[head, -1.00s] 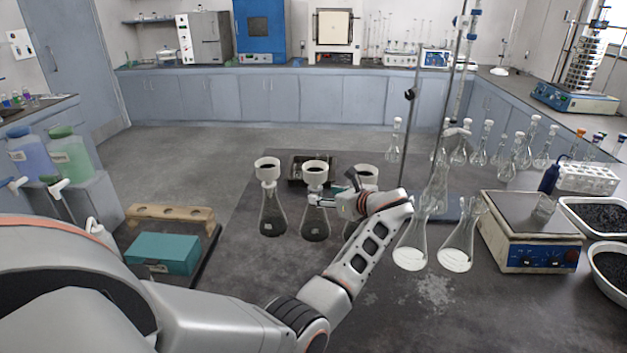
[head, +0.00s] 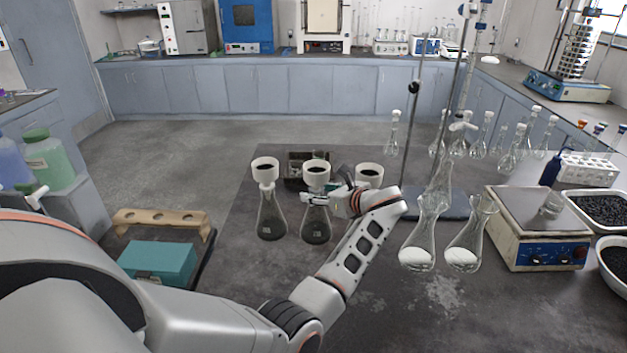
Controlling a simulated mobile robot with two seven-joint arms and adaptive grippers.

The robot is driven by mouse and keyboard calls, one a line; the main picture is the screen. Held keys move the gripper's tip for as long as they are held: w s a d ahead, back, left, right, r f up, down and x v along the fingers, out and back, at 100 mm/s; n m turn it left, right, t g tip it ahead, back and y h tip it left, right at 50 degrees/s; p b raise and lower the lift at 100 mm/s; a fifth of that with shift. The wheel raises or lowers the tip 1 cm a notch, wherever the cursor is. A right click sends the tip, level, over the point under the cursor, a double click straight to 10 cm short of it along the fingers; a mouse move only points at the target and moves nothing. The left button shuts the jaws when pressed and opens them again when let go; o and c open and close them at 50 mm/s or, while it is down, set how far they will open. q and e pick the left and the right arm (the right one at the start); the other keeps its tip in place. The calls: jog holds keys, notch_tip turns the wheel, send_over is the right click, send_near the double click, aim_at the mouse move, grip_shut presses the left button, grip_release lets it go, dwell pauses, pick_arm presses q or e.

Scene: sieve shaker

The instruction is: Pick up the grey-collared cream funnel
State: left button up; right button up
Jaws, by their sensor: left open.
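Three cream funnels sit upright in dark-filled conical flasks on the dark bench: a left funnel (head: 265,170), a middle funnel (head: 316,176) and a right funnel (head: 369,175). I cannot tell the collar colours clearly at this size. My left gripper (head: 325,197) is open, with its fingers pointing left at the neck of the middle funnel, just above its flask (head: 316,226). Whether the fingers touch the neck is unclear. My gripper and wrist hide most of the right flask and the right funnel's lower part. My right gripper is not in view.
A small dark device (head: 303,165) lies behind the funnels. A teal box (head: 158,262) and wooden rack (head: 162,220) are at left.

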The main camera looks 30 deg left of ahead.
pick_arm(q)
jog(key=shift+d, duration=0.15)
jog(key=c, duration=1.2)
jog(key=shift+c, duration=0.2)
jog(key=shift+r, duration=0.2)
